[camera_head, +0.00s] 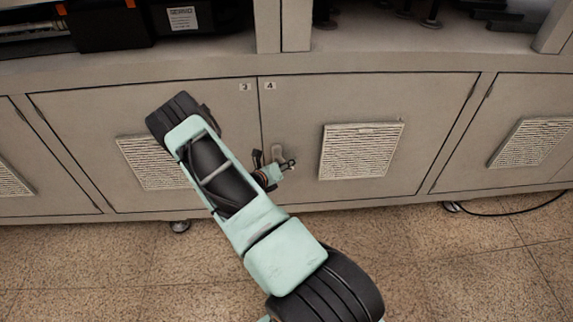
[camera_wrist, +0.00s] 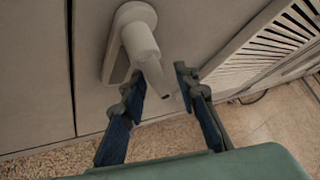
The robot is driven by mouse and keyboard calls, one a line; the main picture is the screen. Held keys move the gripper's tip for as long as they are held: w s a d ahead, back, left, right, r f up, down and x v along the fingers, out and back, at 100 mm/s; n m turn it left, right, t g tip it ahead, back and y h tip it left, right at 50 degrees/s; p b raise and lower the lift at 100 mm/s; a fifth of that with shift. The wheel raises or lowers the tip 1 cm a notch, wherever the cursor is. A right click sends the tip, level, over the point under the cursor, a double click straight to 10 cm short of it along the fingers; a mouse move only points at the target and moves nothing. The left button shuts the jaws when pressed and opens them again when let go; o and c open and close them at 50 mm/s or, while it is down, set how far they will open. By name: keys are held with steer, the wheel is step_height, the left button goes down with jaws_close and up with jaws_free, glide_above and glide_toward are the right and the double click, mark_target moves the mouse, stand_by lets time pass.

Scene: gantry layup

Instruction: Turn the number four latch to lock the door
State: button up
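The number four latch (camera_head: 278,152) is a pale grey handle on the door with the 4 label (camera_head: 269,86), near the seam between doors 3 and 4. In the wrist view the latch (camera_wrist: 140,42) has a round pivot on a long backplate, and its lever slants down and right, out from the door. My gripper (camera_head: 274,162) is at the latch. In the wrist view my gripper (camera_wrist: 160,80) is open, with one finger on each side of the lever's lower end. The left finger is close to the lever; I cannot tell whether they touch. A clear gap shows at the right finger.
Door 4 has a slatted vent (camera_head: 360,150) right of the latch. Door 3 has another vent (camera_head: 150,160), partly behind my arm. The tiled floor (camera_head: 450,260) before the cabinet is clear, apart from a black cable (camera_head: 515,214) at right. Equipment stands on the shelf above.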

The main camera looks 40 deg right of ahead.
steer(key=v, duration=1.2)
